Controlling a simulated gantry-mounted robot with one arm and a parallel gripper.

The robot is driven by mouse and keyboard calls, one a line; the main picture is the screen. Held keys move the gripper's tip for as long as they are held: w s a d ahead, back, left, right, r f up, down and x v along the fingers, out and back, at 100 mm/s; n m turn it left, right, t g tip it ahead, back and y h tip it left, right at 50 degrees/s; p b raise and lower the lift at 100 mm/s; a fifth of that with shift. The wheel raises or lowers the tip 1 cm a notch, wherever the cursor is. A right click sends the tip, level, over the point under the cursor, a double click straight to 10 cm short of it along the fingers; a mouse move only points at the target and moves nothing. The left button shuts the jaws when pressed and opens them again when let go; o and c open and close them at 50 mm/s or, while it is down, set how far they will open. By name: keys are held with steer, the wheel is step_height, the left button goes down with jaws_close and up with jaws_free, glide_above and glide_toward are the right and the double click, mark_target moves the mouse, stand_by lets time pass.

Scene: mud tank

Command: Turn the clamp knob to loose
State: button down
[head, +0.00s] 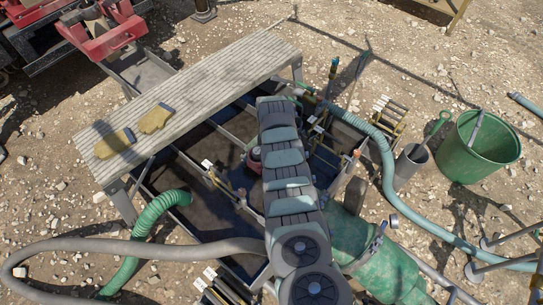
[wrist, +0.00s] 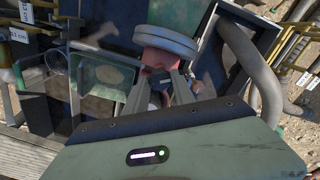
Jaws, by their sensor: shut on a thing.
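The clamp knob (wrist: 158,60) looks like the pinkish-red part under a round grey disc in the wrist view. My gripper (wrist: 160,76) reaches up to it, its two grey fingers closed on the red part just below the disc. The fingers partly cover the red part, so its turned position cannot be told. In the head view a small red part (head: 254,158) shows beside my arm, over the dark tank (head: 190,160). My gripper is hidden under my arm there.
A green bucket (head: 478,147) stands right. In the wrist view, a glass-like box (wrist: 105,80) and grey pipe (wrist: 250,65) flank the knob.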

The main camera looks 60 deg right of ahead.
steer(key=shift+f, duration=0.1)
steer(key=c, duration=1.1)
jaws_free()
steer(key=shift+o, duration=0.2)
step_height(320, 180, up, 11)
steer(key=p, duration=0.2)
steer(key=shift+w+f, duration=0.1)
